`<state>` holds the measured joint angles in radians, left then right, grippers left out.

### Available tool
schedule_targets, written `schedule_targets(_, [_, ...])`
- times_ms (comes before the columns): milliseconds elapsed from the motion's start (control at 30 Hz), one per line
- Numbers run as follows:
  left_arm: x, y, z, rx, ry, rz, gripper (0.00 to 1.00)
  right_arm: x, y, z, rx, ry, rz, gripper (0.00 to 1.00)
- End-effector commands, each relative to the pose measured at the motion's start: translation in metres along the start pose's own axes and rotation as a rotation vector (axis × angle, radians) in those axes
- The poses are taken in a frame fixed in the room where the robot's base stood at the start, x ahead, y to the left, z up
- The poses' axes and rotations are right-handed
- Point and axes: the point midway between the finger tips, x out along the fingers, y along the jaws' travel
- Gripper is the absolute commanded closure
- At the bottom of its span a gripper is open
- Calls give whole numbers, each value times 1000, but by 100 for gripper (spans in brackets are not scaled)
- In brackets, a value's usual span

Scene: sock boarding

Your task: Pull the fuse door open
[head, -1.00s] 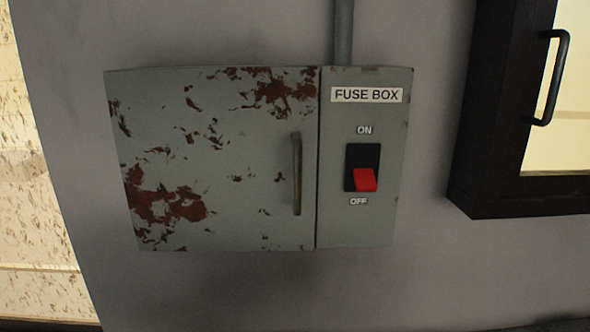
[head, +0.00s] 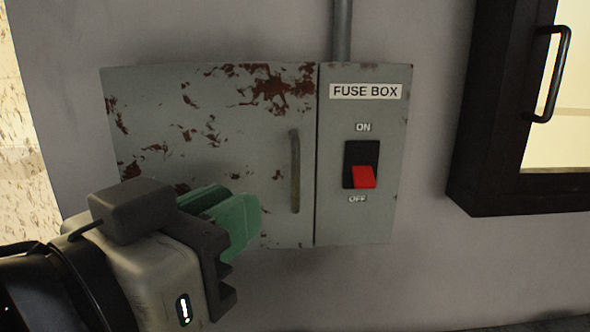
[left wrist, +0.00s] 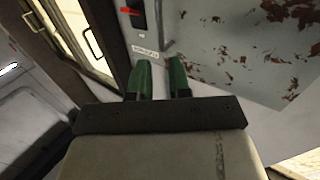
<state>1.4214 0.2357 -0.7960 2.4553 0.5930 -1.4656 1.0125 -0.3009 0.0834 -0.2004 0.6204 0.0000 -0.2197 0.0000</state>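The fuse door (head: 230,130) is a grey, rust-stained panel on the left of the fuse box, and it looks shut. Its upright bar handle (head: 295,172) is near the door's right edge. My left gripper (head: 240,212) has green fingers and is in front of the door's lower part, left of the handle and apart from it in the picture. It hides the door's lower left corner. In the left wrist view the two fingers (left wrist: 162,72) are apart with nothing between them. The handle (left wrist: 168,47) shows just beyond their tips. My right gripper is not in view.
Right of the door is the box's fixed panel with a "FUSE BOX" label (head: 366,92) and a red switch (head: 364,177) between ON and OFF labels. A conduit (head: 343,30) runs up from the box. A dark-framed glazed unit with a handle (head: 552,75) is at right.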

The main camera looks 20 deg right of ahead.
Motion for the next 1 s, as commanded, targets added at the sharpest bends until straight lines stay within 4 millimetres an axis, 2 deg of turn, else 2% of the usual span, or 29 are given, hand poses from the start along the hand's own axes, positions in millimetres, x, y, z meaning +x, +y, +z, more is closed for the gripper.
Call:
schedule_targets(533, [90, 0, -3, -1, -2, -1, 81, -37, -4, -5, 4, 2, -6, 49])
schedule_targets(700, [103, 0, -1, 1, 0, -1, 81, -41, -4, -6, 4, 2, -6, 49])
schedule_targets(1000, [105, 0, 0, 1, 0, -1, 81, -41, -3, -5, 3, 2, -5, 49])
